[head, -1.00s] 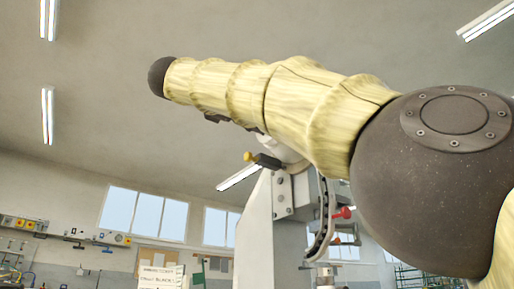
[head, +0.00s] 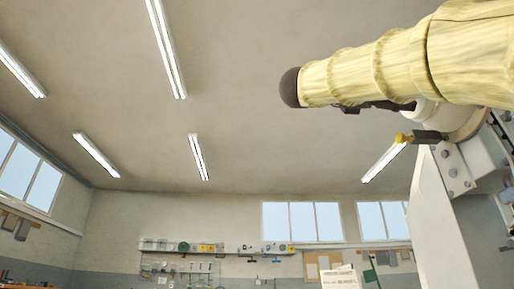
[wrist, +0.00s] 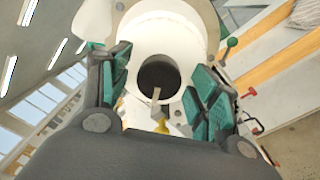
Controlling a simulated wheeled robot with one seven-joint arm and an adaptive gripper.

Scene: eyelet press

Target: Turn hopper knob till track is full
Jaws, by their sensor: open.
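In the wrist view the white round hopper (wrist: 187,20) lies straight ahead, with a dark round face or opening in its middle. A small grey bar (wrist: 156,98) and a yellow-tipped knob (wrist: 161,127) show in front of it. My gripper (wrist: 160,78) is open, its teal-padded fingers on either side of the hopper's white front; nothing is held. I cannot tell whether they touch it. In the head view the yellow knob (head: 402,138) and a dark bar stick out left of the press (head: 440,225). My arm covers much of the hopper. The track's fill cannot be made out.
Right of the hopper in the wrist view are a green ball-ended lever (wrist: 232,42) and a red knob (wrist: 249,93). A white sign (head: 340,277) and a tool wall (head: 185,265) stand in the background. The space left of the press looks open.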

